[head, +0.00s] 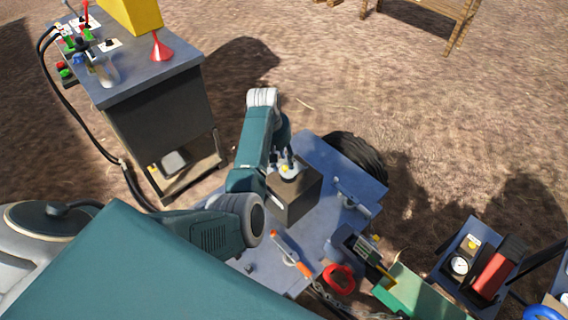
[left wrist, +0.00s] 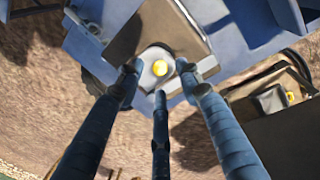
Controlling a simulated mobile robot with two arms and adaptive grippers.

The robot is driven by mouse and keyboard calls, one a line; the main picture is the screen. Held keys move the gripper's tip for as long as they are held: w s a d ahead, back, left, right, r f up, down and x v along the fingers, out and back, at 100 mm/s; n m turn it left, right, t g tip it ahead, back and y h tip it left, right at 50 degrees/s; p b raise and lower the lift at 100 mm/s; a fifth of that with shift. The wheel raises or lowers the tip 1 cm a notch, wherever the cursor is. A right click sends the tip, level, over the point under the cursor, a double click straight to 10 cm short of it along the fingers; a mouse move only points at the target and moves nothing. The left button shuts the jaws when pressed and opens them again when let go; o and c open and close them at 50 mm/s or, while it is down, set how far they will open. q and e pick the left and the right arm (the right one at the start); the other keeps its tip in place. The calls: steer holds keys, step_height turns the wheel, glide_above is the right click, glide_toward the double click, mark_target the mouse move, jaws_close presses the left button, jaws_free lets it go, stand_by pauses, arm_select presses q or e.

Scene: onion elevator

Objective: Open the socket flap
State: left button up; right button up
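The socket is a round, light-grey cap with a yellow centre (head: 288,171) on top of a dark box (head: 297,200), which stands on a blue machine bed (head: 325,160). The left wrist view shows its grey cap and yellow centre (left wrist: 158,69) between my fingertips. The cap appears closed. My left gripper (head: 281,158) is directly over it, with fingers pointing at it. Its three fingers (left wrist: 158,80) are spread around the near side and flanks of the cap. I cannot tell whether they touch it. My right gripper is not in view.
Open dirt ground lies behind.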

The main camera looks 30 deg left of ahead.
arm_select(q)
steer(key=f, duration=0.2)
steer(key=shift+w+d+f, duration=0.1)
steer(key=shift+w+f, duration=0.15)
steer(key=shift+f, duration=0.15)
steer(key=shift+c, duration=0.8)
jaws_close()
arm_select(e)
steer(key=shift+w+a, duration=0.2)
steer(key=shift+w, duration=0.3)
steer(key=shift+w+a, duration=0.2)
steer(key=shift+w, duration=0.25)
arm_select(q)
steer(key=shift+d, duration=0.1)
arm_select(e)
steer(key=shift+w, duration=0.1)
